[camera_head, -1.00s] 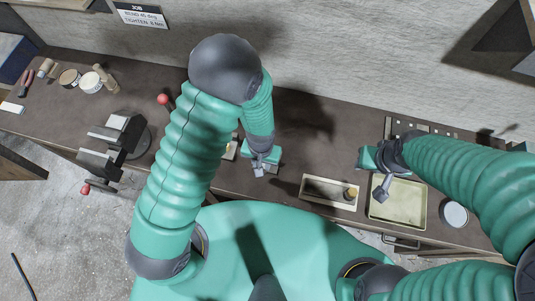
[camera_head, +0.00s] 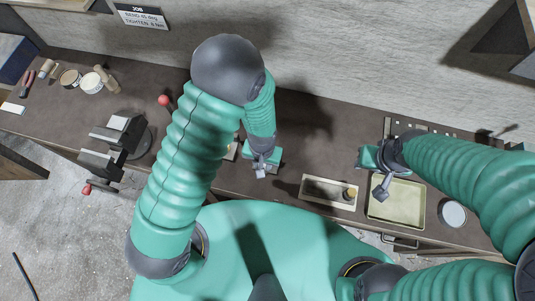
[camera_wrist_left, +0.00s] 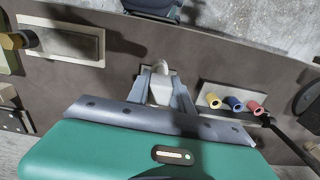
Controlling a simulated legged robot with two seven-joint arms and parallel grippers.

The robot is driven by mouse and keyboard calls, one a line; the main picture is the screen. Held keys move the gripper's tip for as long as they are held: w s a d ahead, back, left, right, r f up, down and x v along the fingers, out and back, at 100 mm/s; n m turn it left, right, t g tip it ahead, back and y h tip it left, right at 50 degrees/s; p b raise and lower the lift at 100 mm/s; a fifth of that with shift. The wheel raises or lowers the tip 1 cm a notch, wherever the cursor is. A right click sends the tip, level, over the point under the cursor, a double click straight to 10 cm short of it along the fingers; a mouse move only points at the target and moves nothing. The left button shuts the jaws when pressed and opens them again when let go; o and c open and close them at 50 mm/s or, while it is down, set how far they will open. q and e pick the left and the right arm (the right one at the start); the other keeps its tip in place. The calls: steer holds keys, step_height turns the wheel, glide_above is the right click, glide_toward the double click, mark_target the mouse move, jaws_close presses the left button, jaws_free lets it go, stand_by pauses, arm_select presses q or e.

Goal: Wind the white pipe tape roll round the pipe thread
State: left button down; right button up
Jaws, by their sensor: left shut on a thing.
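My left gripper (camera_wrist_left: 160,92) is shut on a small white piece (camera_wrist_left: 161,88), which looks like the pipe tape roll; the fingers hide part of it. In the head view my left gripper (camera_head: 261,171) is low over the front of the bench, and the white piece is too small to make out. My right gripper (camera_head: 381,190) hangs over the left part of the pale tray; its jaw opening is unclear. A brass-coloured fitting (camera_head: 350,193) sits in the narrow tray. I cannot make out the pipe thread for certain.
Yellow (camera_wrist_left: 214,101), blue (camera_wrist_left: 235,104) and red (camera_wrist_left: 257,108) rolls lie in a holder beside my left gripper. The narrow tray (camera_head: 315,188), a larger pale tray (camera_head: 410,215) and a round tin (camera_head: 453,213) stand to the right. A vise (camera_head: 117,140) stands left.

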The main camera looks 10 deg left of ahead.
arm_select(q)
steer(key=shift+s+r+p, duration=0.25)
steer(key=shift+r+p, duration=0.75)
steer(key=shift+r, duration=0.35)
steer(key=shift+s+r+p, duration=0.2)
steer(key=shift+r+p, duration=0.75)
steer(key=shift+r, duration=0.35)
steer(key=shift+f, duration=0.1)
